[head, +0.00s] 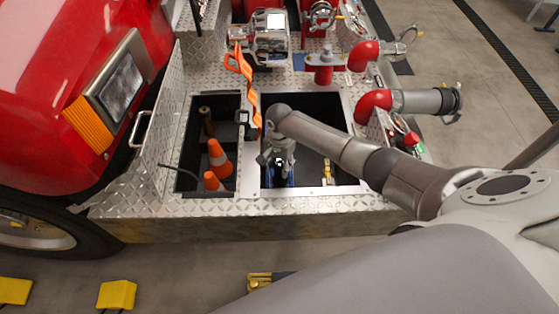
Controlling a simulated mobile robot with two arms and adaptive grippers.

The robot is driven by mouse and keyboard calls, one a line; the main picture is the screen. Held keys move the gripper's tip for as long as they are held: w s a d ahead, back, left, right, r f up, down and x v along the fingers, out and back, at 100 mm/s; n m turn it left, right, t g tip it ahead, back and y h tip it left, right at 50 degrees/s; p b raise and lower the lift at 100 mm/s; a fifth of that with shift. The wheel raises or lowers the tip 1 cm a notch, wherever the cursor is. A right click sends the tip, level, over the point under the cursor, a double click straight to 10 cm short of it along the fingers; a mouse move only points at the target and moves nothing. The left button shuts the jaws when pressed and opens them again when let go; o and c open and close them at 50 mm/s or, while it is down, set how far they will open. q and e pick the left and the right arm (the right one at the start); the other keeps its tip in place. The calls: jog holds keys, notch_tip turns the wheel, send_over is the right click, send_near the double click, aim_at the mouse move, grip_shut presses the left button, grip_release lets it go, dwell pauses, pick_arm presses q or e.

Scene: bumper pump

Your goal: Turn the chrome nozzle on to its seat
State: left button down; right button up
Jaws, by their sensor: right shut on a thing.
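My right arm comes in from the right. Its gripper (277,158) is down in the right-hand well of the diamond-plate bumper, seen from above and behind. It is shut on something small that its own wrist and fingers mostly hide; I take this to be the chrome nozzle. Dark and blue parts show just below the fingers. I cannot make out the nozzle's seat, or whether the nozzle touches it. My left gripper is not in view.
The left-hand well holds orange cones (220,160). Red pipes with a grey coupling (425,101) rise at the right. A chrome cylinder (270,32) sits behind the wells. The red truck body (55,80) is at left.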

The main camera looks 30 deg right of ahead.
jog(key=shift+r, duration=0.1)
jog(key=shift+r+m+p, duration=0.25)
jog(key=shift+m+p, duration=0.85)
jog(key=shift+p, duration=0.05)
jog(key=shift+f+m+p, duration=0.1)
jog(key=shift+m+p, duration=0.55)
jog(key=shift+m, duration=0.35)
jog(key=shift+f+m, duration=0.1)
jog(key=shift+m, duration=0.2)
jog(key=shift+f, duration=0.1)
